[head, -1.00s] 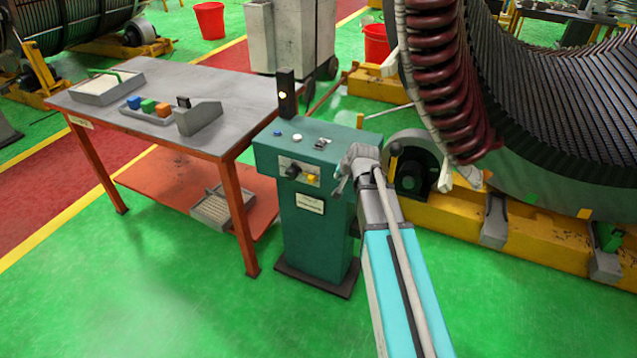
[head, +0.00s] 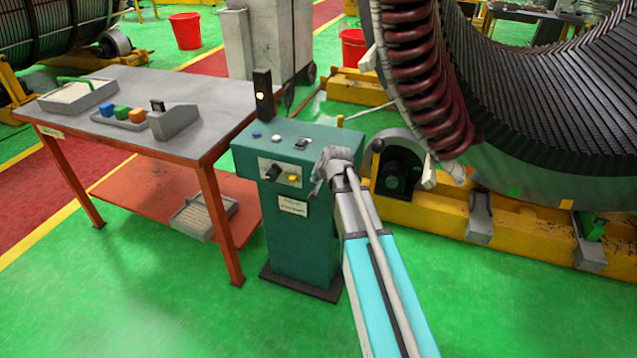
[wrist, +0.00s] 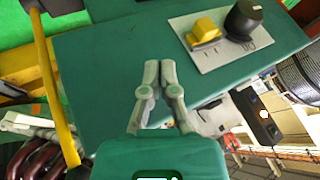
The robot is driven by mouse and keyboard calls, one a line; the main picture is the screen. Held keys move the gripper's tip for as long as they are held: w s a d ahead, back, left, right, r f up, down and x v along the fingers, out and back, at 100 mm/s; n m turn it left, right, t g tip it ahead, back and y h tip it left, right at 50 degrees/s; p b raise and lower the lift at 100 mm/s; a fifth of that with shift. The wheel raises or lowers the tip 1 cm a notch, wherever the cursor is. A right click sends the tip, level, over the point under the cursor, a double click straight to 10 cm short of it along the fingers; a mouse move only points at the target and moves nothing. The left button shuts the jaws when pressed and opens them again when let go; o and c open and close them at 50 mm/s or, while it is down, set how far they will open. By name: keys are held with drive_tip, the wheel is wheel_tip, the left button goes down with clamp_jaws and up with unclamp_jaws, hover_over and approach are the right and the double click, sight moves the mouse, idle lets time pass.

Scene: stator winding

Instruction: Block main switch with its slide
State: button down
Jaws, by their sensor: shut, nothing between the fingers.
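A green control cabinet (head: 298,240) stands in the middle of the head view. On its front is a pale plate (head: 266,170) with a black rotary knob (head: 273,172), the main switch, and a yellow slide (head: 293,178) beside it. In the wrist view the knob (wrist: 243,19) and the yellow slide (wrist: 203,34) sit side by side on the plate (wrist: 228,52). My gripper (head: 313,196) is at the cabinet's right front edge in the head view. In the wrist view my gripper (wrist: 160,64) is shut and empty, below and left of the slide, apart from it.
The cabinet top has buttons (head: 256,135) and a signal post (head: 263,95). An orange-legged table (head: 200,150) with colored blocks (head: 122,112) stands to the left. The large stator (head: 520,110) on yellow supports is close on the right. Green floor in front is clear.

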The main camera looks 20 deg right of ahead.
sight(295, 179)
drive_tip(key=shift+w+a+f+b, duration=0.5)
drive_tip(key=shift+w+a+f, duration=0.15)
drive_tip(key=shift+w, duration=0.15)
drive_tip(key=shift+w+a+f+b, duration=0.5)
drive_tip(key=shift+w+a, duration=0.2)
drive_tip(key=shift+w, duration=0.15)
drive_tip(key=shift+w+a+f+b, duration=0.45)
drive_tip(key=shift+w+a+f, duration=0.2)
drive_tip(key=shift+w, duration=0.15)
drive_tip(key=shift+w+a, duration=0.65)
drive_tip(key=shift+a, duration=0.25)
drive_tip(key=shift+d, duration=0.1)
